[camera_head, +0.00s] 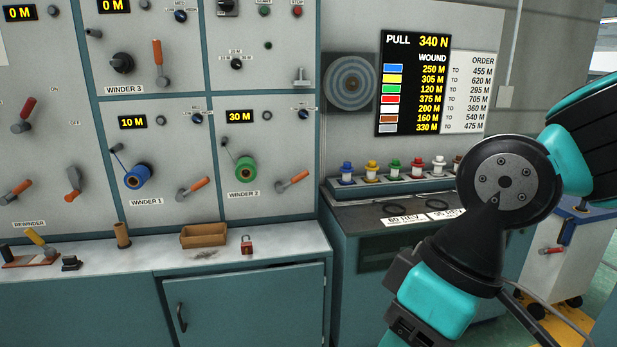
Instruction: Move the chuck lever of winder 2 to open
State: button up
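Winder 2 is the lower panel with the label (243,194) under a green spool (245,169). Its display (240,116) reads 30 M. The chuck lever of winder 2 (293,182) has an orange handle that points up and right from a grey pivot, to the right of the spool. Nothing touches it. My arm (505,182) stands at the right, well apart from the lever. Its fingertips do not show, so my gripper cannot be made out.
Winder 1, with a blue spool (138,176) and a similar lever (195,187), is on the left. Below, a ledge holds a wooden box (204,236), a red padlock (247,246) and a brown tube (122,235). A bench with coloured spools (394,170) stands right.

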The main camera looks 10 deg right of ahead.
aim_at(280, 189)
jog(key=k, duration=0.5)
jog(key=u, duration=0.95)
jog(key=i, duration=1.9)
jog(key=z, duration=1.2)
jog(key=i, duration=0.45)
jog(key=z, duration=0.35)
